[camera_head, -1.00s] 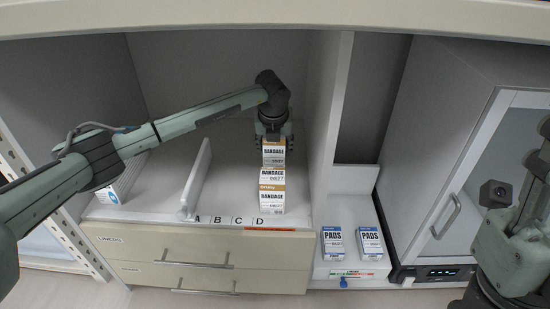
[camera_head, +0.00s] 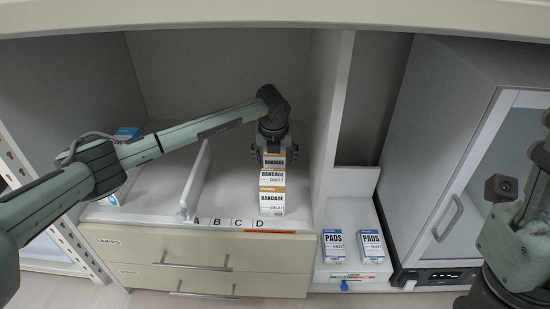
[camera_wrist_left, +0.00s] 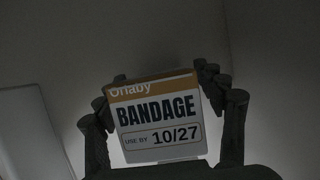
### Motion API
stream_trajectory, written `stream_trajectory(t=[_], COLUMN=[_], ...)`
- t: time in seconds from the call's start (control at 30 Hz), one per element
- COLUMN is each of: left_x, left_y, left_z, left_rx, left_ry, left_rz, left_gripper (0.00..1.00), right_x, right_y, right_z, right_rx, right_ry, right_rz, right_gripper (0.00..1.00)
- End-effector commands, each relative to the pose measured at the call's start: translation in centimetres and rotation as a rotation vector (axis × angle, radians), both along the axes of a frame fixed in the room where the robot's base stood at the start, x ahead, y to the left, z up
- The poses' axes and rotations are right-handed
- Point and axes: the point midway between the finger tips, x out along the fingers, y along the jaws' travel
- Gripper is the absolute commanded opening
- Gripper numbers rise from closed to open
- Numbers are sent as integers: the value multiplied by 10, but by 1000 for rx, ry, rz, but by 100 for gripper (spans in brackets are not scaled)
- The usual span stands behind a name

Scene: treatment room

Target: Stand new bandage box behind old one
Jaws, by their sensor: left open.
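The old bandage box (camera_head: 271,204), white with an orange band, stands at the front of the shelf above the letter D. The new bandage box (camera_head: 273,172) is directly behind it, upright, its lower part hidden by the old box. My left gripper (camera_head: 274,153) is open, with a finger on each side of the new box's upper part. The left wrist view shows the new box (camera_wrist_left: 160,125) between the fingers, its label reading BANDAGE and 10/27. Whether its base rests on the shelf is hidden. My right arm is at the right edge; its fingertips cannot be made out.
A white divider (camera_head: 196,180) stands left of the boxes, and the compartment's side wall (camera_head: 331,120) is close on their right. Two PADS boxes (camera_head: 333,247) (camera_head: 371,246) stand on a lower shelf. A glass-door cabinet (camera_head: 440,150) is at the right.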

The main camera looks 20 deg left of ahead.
Motion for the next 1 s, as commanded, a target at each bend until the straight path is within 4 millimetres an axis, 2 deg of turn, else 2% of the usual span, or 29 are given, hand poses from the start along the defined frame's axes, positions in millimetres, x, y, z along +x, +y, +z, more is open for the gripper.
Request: stream_trajectory(t=[0.23,0.4,0.6,0.8,1.0], left_x=[-10,-24,-37,-44,-44], left_y=[-3,-7,-10,-12,-13], left_z=[32,68,99,112,113], left_rx=[-2,-1,1,0,0], left_ry=[-3,-5,-2,0,0], left_rz=[-2,-2,0,0,0], left_gripper=[70,70,70,70,70], right_x=[-4,-5,-6,-6,-5], right_y=[-1,-3,-4,-6,-5], right_z=[9,4,0,-4,-6], right_rx=[5,24,50,61,60], right_ry=[-7,32,62,77,81], right_rz=[1,3,1,-2,-2], right_gripper=[40,40,40,40,40])
